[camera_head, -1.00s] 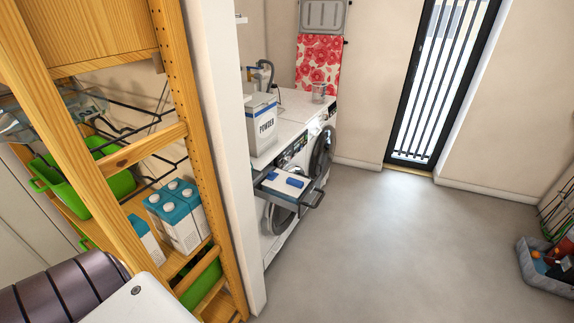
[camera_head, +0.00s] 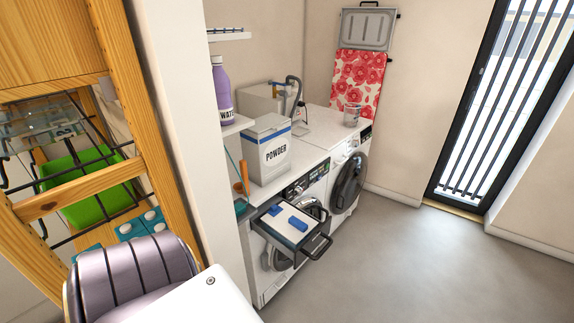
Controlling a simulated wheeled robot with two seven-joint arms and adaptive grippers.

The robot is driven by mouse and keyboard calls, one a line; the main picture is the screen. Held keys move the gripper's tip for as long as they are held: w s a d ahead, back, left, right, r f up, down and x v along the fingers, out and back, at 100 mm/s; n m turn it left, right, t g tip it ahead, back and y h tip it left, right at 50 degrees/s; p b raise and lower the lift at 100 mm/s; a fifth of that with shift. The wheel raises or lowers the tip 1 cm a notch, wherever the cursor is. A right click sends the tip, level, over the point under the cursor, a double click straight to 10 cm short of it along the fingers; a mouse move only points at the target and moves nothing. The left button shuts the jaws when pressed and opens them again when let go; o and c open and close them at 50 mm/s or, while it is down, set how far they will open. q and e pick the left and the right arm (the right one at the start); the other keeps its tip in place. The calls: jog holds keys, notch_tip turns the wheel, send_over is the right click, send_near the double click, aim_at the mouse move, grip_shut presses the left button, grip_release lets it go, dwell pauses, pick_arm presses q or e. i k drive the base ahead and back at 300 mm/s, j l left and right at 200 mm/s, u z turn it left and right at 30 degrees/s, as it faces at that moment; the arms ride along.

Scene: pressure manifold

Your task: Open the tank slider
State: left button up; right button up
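A white box-like tank (camera_head: 257,101) stands at the back of the counter, left of a grey curved hose or tap (camera_head: 297,92). I cannot make out a slider on it; the powder box in front covers part of it. Neither of my grippers is in view. Only parts of my own body show at the bottom left.
A powder box (camera_head: 268,153) stands on the washing machines' top (camera_head: 310,160). A pulled-out tray (camera_head: 316,247) with blue items juts out in front. A wall end (camera_head: 180,100) and wooden shelf (camera_head: 132,75) stand close on the left. The grey floor (camera_head: 400,265) is clear on the right.

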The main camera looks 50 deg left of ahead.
aim_at(275, 209)
jog(key=i, duration=0.8)
jog(key=i+u, duration=0.4)
jog(key=i+l+u, duration=0.2)
jog(key=u, duration=0.2)
jog(key=i+l+u, duration=0.15)
jog(key=u, duration=0.3)
jog(key=i+l+u, duration=0.25)
jog(key=u, duration=0.2)
jog(key=i+l+u, duration=0.15)
jog(key=l+u, duration=0.25)
jog(key=i+l+u, duration=0.1)
jog(key=l+u, duration=0.15)
jog(key=u, duration=0.2)
jog(key=l+u, duration=0.4)
jog(key=l, duration=0.2)
jog(key=l+u, duration=0.45)
jog(key=l, duration=0.2)
